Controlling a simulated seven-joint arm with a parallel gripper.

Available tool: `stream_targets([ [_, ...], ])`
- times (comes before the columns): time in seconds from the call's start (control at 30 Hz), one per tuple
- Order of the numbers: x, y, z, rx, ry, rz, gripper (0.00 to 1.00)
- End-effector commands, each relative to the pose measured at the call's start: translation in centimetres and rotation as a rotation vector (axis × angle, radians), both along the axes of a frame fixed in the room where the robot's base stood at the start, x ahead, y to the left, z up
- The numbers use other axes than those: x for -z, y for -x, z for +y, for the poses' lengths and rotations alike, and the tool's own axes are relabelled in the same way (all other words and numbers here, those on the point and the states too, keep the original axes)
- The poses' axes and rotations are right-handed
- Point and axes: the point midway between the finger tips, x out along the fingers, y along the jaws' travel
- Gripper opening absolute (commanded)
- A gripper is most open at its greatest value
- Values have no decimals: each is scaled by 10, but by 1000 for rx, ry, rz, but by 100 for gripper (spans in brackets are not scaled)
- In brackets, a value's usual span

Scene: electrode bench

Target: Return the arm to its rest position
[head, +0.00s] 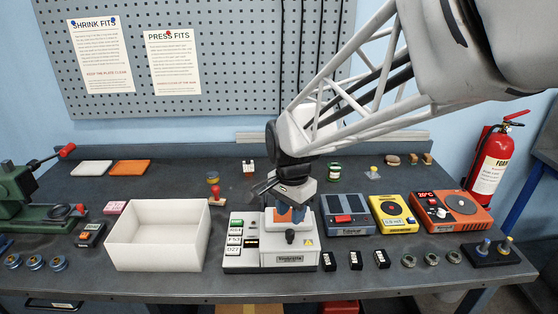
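My arm reaches in from the upper right, over the middle of the bench. My gripper (290,214) points down at the white bench device (290,259), close above or against its upper part. Small blue and orange parts show around the fingertips, and a dark knob sits just below them. I cannot tell whether the fingers are open, or whether they touch or hold anything. My wrist and the device hide part of the view there.
An open white box (157,250) stands left of the device. A grey unit (350,214), a yellow unit (394,213) and an orange hot plate (450,211) stand to the right. Small black blocks and metal rings line the front edge. A green press (35,205) stands far left.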

Motion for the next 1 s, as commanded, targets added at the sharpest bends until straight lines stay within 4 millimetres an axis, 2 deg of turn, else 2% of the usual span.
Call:
stream_targets([
  [0.17,-7,0,0,0,1,1,36],
  [0.63,-9,4,-4,-13,-1,-4,36],
  [0.83,-18,18,-21,-75,-4,-25,36],
  [1.0,-29,41,-43,-170,-5,-56,36],
])
